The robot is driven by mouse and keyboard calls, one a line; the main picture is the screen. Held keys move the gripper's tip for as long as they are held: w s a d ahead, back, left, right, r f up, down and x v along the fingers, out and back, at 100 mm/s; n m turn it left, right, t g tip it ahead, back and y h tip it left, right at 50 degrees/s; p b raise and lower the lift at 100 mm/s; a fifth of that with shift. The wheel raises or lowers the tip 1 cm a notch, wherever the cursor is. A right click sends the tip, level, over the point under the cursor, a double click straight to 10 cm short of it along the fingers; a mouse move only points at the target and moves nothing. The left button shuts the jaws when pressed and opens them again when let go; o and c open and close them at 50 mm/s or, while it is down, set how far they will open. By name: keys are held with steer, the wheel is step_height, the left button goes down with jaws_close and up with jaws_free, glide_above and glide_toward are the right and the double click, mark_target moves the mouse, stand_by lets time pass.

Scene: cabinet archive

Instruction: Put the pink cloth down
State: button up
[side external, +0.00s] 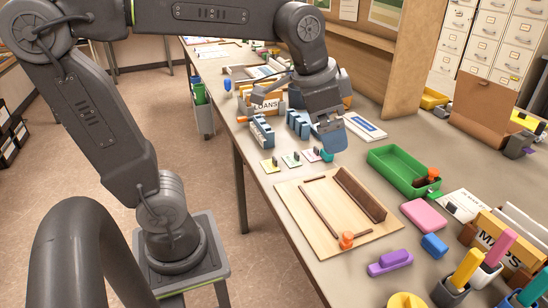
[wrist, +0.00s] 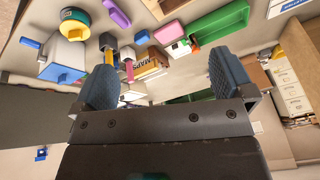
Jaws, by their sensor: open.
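The pink cloth (side external: 424,216) lies folded flat on the table, to the right of the wooden board in the side view. It also shows near the top middle of the wrist view (wrist: 169,33). My gripper (side external: 331,140) is above the table behind the wooden board, to the left of and well apart from the cloth. In the wrist view its two blue-grey fingers (wrist: 165,75) are wide apart with nothing between them.
A green tray (side external: 393,165) stands behind the cloth. A wooden board (side external: 290,205) with raised strips and an orange knob is in front of my gripper. A purple object (side external: 390,262), a blue block (side external: 434,246) and a MAPS box (side external: 490,235) are near the cloth.

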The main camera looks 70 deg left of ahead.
steer(key=s+f+n+t, duration=0.1)
steer(key=s+f+n, duration=0.3)
steer(key=s, duration=0.5)
steer(key=shift+s+a+f, duration=0.4)
steer(key=shift+f, duration=0.5)
